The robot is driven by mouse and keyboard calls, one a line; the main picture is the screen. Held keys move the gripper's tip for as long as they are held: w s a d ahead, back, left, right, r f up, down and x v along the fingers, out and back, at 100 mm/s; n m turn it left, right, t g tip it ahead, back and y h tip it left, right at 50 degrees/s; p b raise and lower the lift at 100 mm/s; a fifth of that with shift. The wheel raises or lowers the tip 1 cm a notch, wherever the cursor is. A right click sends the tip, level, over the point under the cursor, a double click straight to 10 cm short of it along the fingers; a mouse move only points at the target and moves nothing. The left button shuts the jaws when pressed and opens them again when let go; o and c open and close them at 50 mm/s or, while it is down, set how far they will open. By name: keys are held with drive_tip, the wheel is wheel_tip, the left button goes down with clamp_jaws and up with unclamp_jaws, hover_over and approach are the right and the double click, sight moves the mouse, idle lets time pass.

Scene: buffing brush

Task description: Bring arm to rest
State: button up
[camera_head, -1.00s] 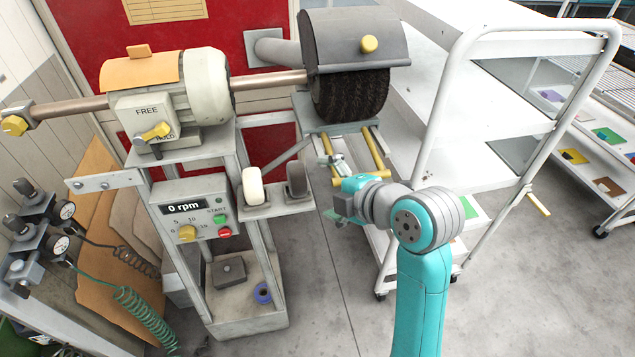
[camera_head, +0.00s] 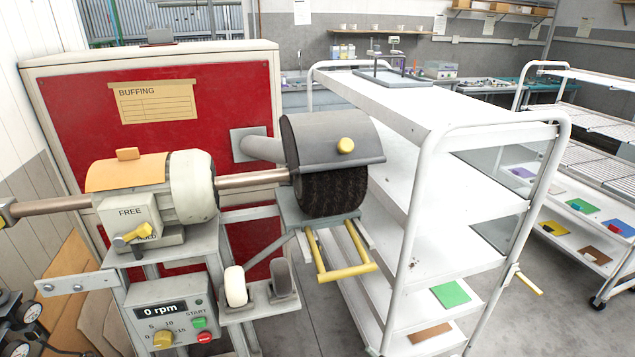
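No part of my arm or gripper shows in the head view now. The buffing brush (camera_head: 332,192) is a dark bristled wheel under a grey hood (camera_head: 331,141) with a yellow knob. It sits on a copper-coloured shaft (camera_head: 250,179) from the cream motor (camera_head: 191,187). The display (camera_head: 160,309) reads 0 rpm. The yellow lever (camera_head: 131,235) sits on a box marked FREE above and HOLD below. A yellow rail frame (camera_head: 346,270) sticks out below the brush, and I see nothing on it.
A white shelf cart (camera_head: 447,195) stands right of the brush, with green (camera_head: 451,293) and brown (camera_head: 429,333) cards on its lower shelves. Another rack (camera_head: 590,200) stands farther right. A red panel (camera_head: 75,118) is behind the machine. Grey floor shows between cart and rack.

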drive_tip(key=s+d+f+m+t+h, duration=0.1)
drive_tip(key=s+d+f+m+h, duration=0.2)
drive_tip(key=s, duration=0.5)
drive_tip(key=s+d+f+m+h, duration=0.1)
drive_tip(key=s+d+f+m, duration=0.35)
drive_tip(key=s, duration=0.35)
drive_tip(key=s+d+r+m+t, duration=0.1)
drive_tip(key=s+r+m, duration=0.2)
drive_tip(key=s, duration=0.5)
drive_tip(key=s+d+r+m+h, duration=0.1)
drive_tip(key=s+d+r+m, duration=0.1)
drive_tip(key=s, duration=0.7)
drive_tip(key=shift+s+d+r+m+t, duration=0.2)
drive_tip(key=shift+s+r+m+t, duration=0.1)
drive_tip(key=shift+r+m+t, duration=0.15)
